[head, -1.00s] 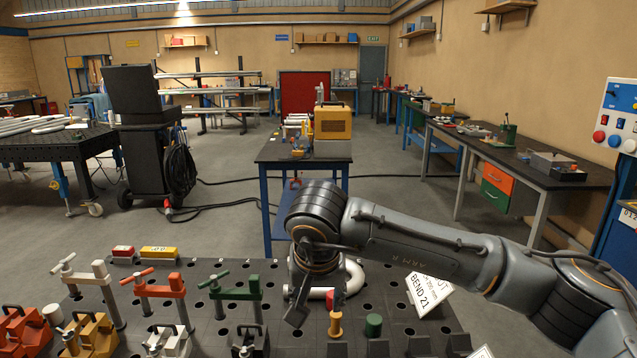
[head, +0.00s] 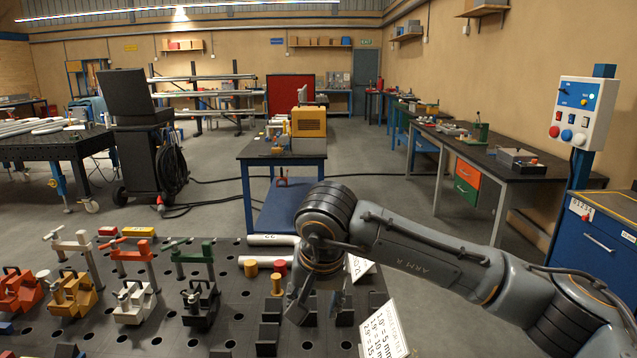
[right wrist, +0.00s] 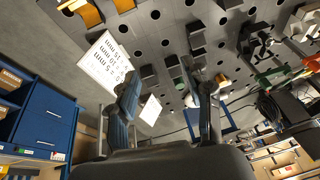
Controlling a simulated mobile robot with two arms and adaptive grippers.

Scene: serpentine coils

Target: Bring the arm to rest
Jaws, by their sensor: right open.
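My right arm (head: 430,258) reaches in from the right in the head view, bent at a raised joint. Its right gripper (head: 318,308) points down over the right part of the black perforated table (head: 130,330). The right wrist view shows this gripper (right wrist: 168,88) with its two fingers apart and nothing held between them. The tabletop and several dark blocks lie beyond the fingers. Whether the fingertips touch anything is unclear. My left gripper is in neither view.
Green (head: 192,258), orange (head: 132,257) and white (head: 75,248) clamps stand on the table's left. A blue cabinet (head: 598,245) stands at right.

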